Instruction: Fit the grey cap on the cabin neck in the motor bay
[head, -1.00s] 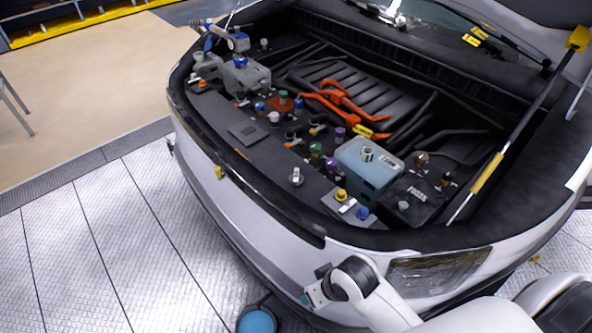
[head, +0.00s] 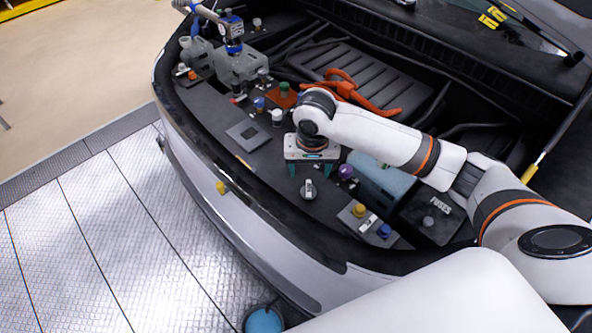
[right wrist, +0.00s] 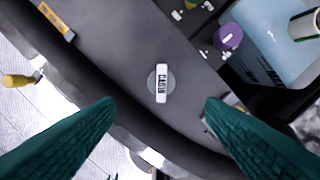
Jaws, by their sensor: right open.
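The grey cap (head: 309,189) lies on the dark front ledge of the motor bay. It is a round grey disc with a raised white grip bar. In the right wrist view the cap (right wrist: 161,84) shows lettering on its bar and lies just beyond and between my fingertips. My right gripper (head: 309,170) is open and empty, pointing down above the cap. The blue-grey tank (head: 378,185) stands behind, partly covered by my right arm. A pale open neck (right wrist: 305,25) on that tank shows in the right wrist view; I cannot tell whether it is the cabin neck.
A purple cap (head: 346,172) sits close right of the gripper. A yellow cap (head: 359,210) and a blue cap (head: 384,231) stand farther right. A flat grey plate (head: 248,133) lies to the left. Orange cables (head: 345,88) cross behind. The bay's front rim runs close by.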

